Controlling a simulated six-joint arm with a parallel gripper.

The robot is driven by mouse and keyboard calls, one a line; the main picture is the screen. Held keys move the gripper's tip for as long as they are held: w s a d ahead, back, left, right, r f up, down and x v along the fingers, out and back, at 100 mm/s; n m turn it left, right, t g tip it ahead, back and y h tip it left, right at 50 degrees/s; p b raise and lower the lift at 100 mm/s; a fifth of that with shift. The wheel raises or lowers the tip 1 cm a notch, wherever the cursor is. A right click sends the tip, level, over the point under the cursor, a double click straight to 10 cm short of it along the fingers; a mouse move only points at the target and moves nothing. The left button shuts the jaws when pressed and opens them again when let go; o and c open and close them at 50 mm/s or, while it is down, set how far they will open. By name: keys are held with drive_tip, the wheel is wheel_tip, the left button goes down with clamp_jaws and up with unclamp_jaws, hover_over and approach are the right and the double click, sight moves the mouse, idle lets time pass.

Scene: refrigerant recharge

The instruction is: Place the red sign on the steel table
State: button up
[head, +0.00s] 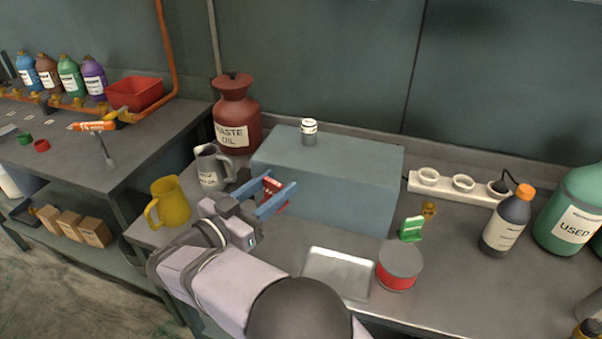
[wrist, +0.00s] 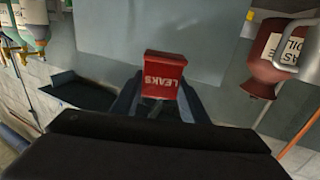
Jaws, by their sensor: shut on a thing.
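The red sign (wrist: 164,75) reads "LEAKS" and sits between the two fingers of my gripper (wrist: 160,95) in the wrist view. In the head view the red sign (head: 271,190) shows between the blue fingers of my gripper (head: 276,194). My gripper is shut on it, in front of the left part of the blue-grey box. Whether the sign touches the box or the table cannot be told. The steel table (head: 455,265) runs across the right and middle of the head view.
On the table stand the blue-grey box (head: 335,180), a grey jug (head: 211,168), a yellow jug (head: 170,203), a red waste oil can (head: 236,112), a metal tray (head: 338,274), a red tin (head: 399,267), a green sign (head: 411,229) and a dark bottle (head: 507,222). Bare table lies right of the red tin.

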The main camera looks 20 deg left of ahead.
sight(273, 181)
wheel_tip(273, 181, up, 20)
drive_tip(key=w+d+p, duration=1)
drive_tip(key=w+d, duration=0.4)
drive_tip(key=w, duration=0.1)
drive_tip(key=shift+h, duration=0.3)
drive_tip(key=shift+w+f+p, duration=0.15)
drive_tip(key=shift+f+p, duration=0.15)
drive_tip(key=shift+f, duration=3.4)
drive_tip(key=shift+w+f+p, duration=0.15)
drive_tip(key=shift+f+p, duration=0.1)
drive_tip(key=shift+f, duration=3.45)
drive_tip(key=shift+f, duration=0.2)
drive_tip(key=o, duration=1.1)
drive_tip(key=shift+c, duration=0.2)
